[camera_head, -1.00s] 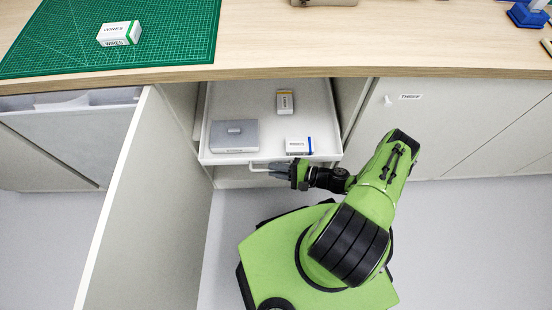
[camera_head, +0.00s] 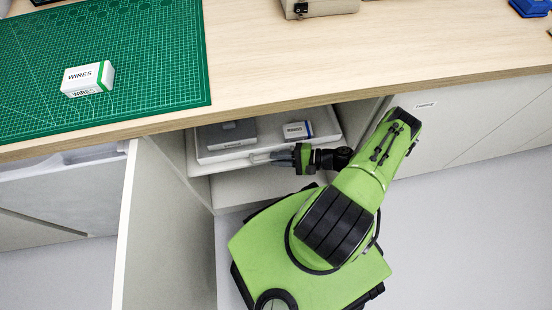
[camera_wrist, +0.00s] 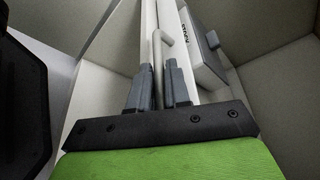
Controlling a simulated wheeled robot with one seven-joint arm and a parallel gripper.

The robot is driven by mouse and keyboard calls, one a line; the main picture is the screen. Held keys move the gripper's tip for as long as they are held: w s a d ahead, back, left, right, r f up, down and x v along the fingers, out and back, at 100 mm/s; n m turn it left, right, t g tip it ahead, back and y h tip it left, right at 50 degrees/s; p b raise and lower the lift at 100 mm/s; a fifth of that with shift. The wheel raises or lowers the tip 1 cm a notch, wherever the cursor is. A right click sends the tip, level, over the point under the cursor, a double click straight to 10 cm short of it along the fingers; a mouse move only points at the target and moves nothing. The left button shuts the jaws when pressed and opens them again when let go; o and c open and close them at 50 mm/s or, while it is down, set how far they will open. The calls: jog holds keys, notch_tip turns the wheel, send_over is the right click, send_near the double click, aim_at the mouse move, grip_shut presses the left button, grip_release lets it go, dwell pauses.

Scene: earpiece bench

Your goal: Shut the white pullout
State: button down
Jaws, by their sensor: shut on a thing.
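The white pullout (camera_head: 225,155) is a shallow drawer inside the open cabinet under the bench, mostly pushed in beneath the worktop. My gripper (camera_head: 272,157) is at the pullout's front edge. In the wrist view my gripper (camera_wrist: 167,80) has its two grey fingers shut on the pullout's handle (camera_wrist: 160,50), a pale bar with a bent end. The rear of the pullout is hidden under the worktop.
The cabinet door (camera_head: 160,235) stands wide open on the left. A green cutting mat (camera_head: 140,70) with a white wires box (camera_head: 88,78) lies on the worktop (camera_head: 290,70). A closed cabinet front (camera_head: 450,125) is on the right.

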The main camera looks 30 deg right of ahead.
jog(key=c, duration=1.2)
grip_release()
jog(key=shift+o, duration=0.2)
jog(key=v, duration=1.5)
jog(key=shift+s+d+p, duration=0.2)
jog(key=shift+d+p, duration=0.15)
jog(key=shift+r, duration=0.1)
